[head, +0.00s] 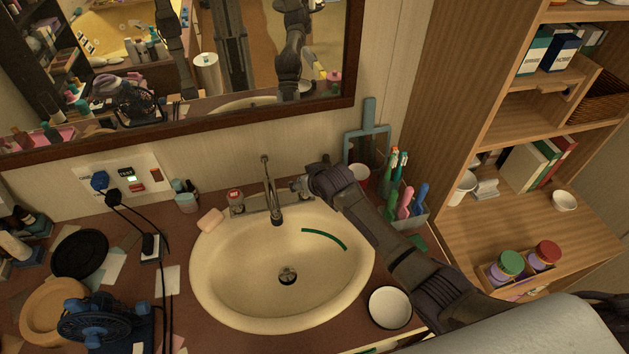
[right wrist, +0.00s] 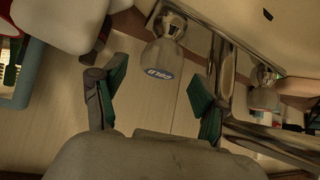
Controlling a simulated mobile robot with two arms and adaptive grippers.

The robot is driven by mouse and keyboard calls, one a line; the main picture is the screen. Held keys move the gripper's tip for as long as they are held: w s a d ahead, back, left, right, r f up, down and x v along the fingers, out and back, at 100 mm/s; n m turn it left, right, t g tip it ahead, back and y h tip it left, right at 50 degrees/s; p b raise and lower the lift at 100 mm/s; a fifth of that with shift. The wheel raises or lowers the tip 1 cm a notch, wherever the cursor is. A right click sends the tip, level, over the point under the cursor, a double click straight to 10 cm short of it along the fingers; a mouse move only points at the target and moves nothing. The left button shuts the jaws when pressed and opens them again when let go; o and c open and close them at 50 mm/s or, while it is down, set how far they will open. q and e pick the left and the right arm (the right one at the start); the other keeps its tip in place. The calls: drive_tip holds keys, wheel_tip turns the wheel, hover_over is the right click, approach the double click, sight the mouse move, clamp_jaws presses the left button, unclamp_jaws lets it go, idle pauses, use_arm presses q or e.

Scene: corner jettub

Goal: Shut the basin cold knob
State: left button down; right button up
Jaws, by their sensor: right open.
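The basin cold knob (head: 299,186) is a metal knob on the right end of the faucet base. In the right wrist view the cold knob (right wrist: 165,55), with a blue COLD label, lies ahead of and between my open fingers. My right gripper (head: 314,184) reaches over the basin's right rim to the knob and partly hides it. In the right wrist view my right gripper (right wrist: 157,80) has its two green-padded fingers apart, with nothing held. Whether it touches the knob I cannot tell. The faucet spout (head: 270,190) stands left of the knob. My left gripper is not in direct view.
The red-labelled hot knob (head: 236,197) is left of the spout. A toothbrush holder (head: 410,214) and a white bowl (head: 390,307) stand close to my right arm. A mirror (head: 354,60) is behind the faucet; shelves are at right.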

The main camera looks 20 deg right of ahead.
drive_tip(key=v, duration=1)
drive_tip(key=shift+s+f, duration=0.1)
